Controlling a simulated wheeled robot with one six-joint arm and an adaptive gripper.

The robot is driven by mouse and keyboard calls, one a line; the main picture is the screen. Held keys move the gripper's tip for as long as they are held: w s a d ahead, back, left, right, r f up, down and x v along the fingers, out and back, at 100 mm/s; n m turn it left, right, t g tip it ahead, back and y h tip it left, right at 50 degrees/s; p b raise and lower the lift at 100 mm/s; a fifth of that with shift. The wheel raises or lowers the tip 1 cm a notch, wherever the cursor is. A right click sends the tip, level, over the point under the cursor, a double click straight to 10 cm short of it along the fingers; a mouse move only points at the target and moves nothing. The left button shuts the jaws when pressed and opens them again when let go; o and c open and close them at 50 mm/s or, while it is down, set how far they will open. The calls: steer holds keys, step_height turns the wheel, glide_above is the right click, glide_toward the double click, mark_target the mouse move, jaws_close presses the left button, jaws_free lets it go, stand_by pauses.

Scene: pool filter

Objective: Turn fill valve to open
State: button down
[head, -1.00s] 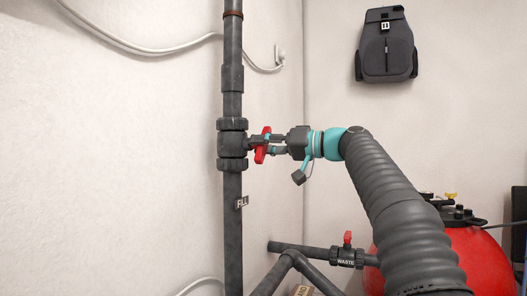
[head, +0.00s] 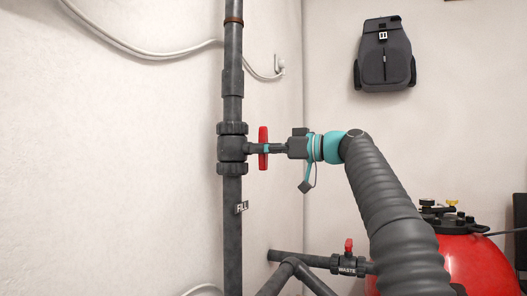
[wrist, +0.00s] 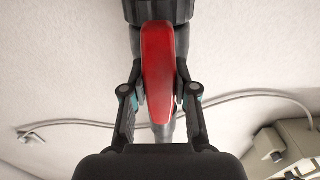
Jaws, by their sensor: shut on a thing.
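The fill valve (head: 232,148) sits on a vertical dark grey pipe (head: 232,200), with a small FILL tag (head: 242,207) below it. Its red handle (head: 263,147) stands upright, in line with the pipe, in the head view. My gripper (head: 266,148) reaches in from the right and is shut on the handle. In the wrist view, the red handle (wrist: 158,72) lies between the two fingers of my gripper (wrist: 160,88), one finger on each side. The handle's stem is mostly hidden behind the handle and fingers.
A WASTE valve (head: 347,262) with a red handle is on a lower pipe. A red tank (head: 475,265) stands at lower right. A grey backpack (head: 385,55) hangs on the back wall. A pale cable (head: 150,50) runs along the left wall.

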steer(key=shift+r, duration=0.1)
stand_by(0.3)
steer(key=c, duration=0.9)
jaws_free()
steer(key=shift+a, duration=0.1)
steer(key=v, duration=1.2)
